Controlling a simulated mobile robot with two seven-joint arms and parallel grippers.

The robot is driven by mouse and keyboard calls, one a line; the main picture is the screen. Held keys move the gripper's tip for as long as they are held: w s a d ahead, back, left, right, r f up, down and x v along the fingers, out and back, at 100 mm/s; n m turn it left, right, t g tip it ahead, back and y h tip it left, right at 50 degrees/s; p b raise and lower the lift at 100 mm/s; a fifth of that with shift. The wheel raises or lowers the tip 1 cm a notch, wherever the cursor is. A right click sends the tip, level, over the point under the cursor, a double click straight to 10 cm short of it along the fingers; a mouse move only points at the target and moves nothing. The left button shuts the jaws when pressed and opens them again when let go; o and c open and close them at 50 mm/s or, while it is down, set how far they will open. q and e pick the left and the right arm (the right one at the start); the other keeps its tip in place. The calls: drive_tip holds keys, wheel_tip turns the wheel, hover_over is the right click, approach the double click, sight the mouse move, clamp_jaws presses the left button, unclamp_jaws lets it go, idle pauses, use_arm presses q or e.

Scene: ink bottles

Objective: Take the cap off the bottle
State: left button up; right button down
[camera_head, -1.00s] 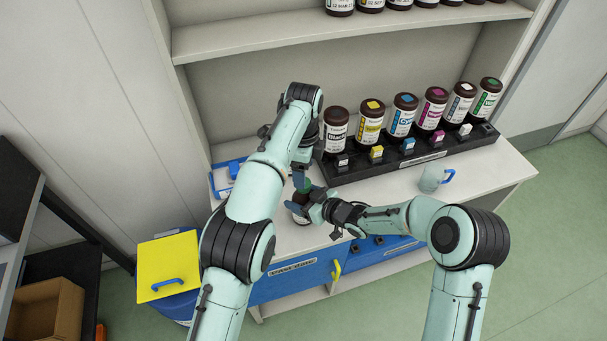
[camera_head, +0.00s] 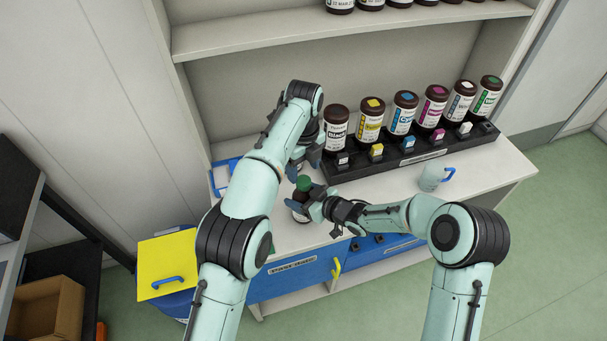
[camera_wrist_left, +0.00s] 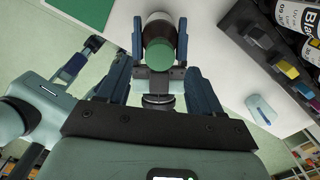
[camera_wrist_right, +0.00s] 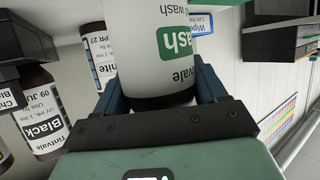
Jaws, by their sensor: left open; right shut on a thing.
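The bottle (camera_head: 299,208) is dark with a white label and stands near the front left of the worktop. In the right wrist view its label (camera_wrist_right: 175,60) reads "Wash". Its green cap (camera_head: 304,183) sits on top; whether it is loose I cannot tell. My right gripper (camera_head: 312,206) is shut on the bottle from the right, below the cap. My left gripper (camera_head: 303,165) is open just above the cap, its fingers spread and apart from it. In the left wrist view the cap (camera_wrist_left: 166,52) lies between the fingers' lines.
A black rack (camera_head: 400,163) with several ink bottles stands behind on the worktop, close to my left gripper. A blue-edged box (camera_head: 222,178) is at the left. A yellow-lidded blue bin (camera_head: 165,262) stands on the floor.

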sight(303, 181)
use_arm(q)
drive_tip(key=shift+f, duration=2.15)
drive_tip(key=shift+c, duration=0.3)
drive_tip(key=c, duration=1.1)
drive_tip(key=shift+o, duration=0.2)
drive_tip(key=n, duration=0.7)
drive_tip(key=o, duration=1.2)
drive_tip(key=shift+c, duration=0.2)
